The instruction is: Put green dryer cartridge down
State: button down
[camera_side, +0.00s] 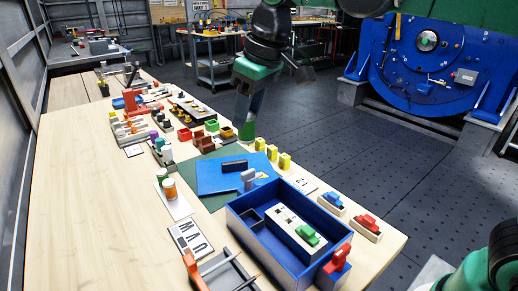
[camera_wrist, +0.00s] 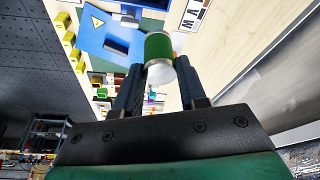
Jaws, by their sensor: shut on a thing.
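The green dryer cartridge (camera_wrist: 159,46), a short cylinder with a green band and a pale end, is in the wrist view between the two dark fingertips of my gripper (camera_wrist: 160,64). The gripper is shut on it, and the table shows behind it. In the side view my arm reaches down over the far right part of the table; the fingers and their hold are hard to make out there. A white card (camera_side: 181,209) on the table bears a cylinder with a green band (camera_side: 162,175) and an orange one (camera_side: 170,190).
A blue open box (camera_side: 240,222) with a pale block and green part stands at the front right. A blue plate (camera_side: 212,178) lies behind it on a green mat. Several small coloured blocks and racks line the table further back. The table's left side is bare.

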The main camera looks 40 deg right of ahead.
jog(key=shift+f, duration=0.1)
send_over(251, 226)
notch_tip(251, 226, down, 20)
jog(key=shift+r, duration=0.25)
dwell(0.4)
